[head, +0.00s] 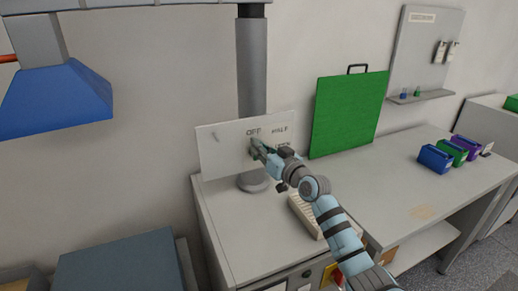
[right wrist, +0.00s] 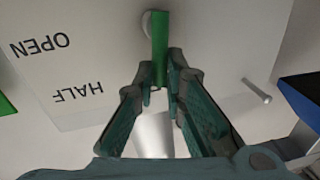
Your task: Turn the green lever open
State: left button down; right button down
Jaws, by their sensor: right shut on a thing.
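The green lever (right wrist: 159,45) is mounted on a white panel (head: 222,150), its pivot at the top of the right wrist view. From the pivot it runs down that picture between my fingertips, beside rather than at the words HALF and OPEN. My right gripper (head: 257,147) is just under the word OFF in the head view and covers most of the lever there. In the right wrist view its fingers (right wrist: 161,85) are closed on the lever's free end. My left gripper is in neither view.
A thick grey pipe (head: 252,70) rises behind the panel. A green board (head: 348,112) stands to its right on the bench (head: 400,165). A pale rack (head: 302,217) lies near my right arm. Blue, green and purple boxes (head: 453,152) stand at the right.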

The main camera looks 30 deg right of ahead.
jog(key=shift+s+d+f+m+t+h+b, duration=0.1)
jog(key=shift+d+f+m+t+h+b, duration=0.4)
jog(key=shift+m, duration=2.65)
jog(key=shift+w+d+f+m+t+h, duration=0.2)
jog(key=shift+d+f+m+h, duration=0.65)
jog(key=shift+m, duration=2.25)
jog(key=shift+s+d+f+m+t+h+b, duration=0.35)
jog(key=shift+f+m, duration=0.55)
jog(key=shift+m, duration=2.25)
jog(key=shift+w, duration=0.15)
jog(key=c, duration=1.7)
grip_release()
jog(key=shift+o, duration=0.2)
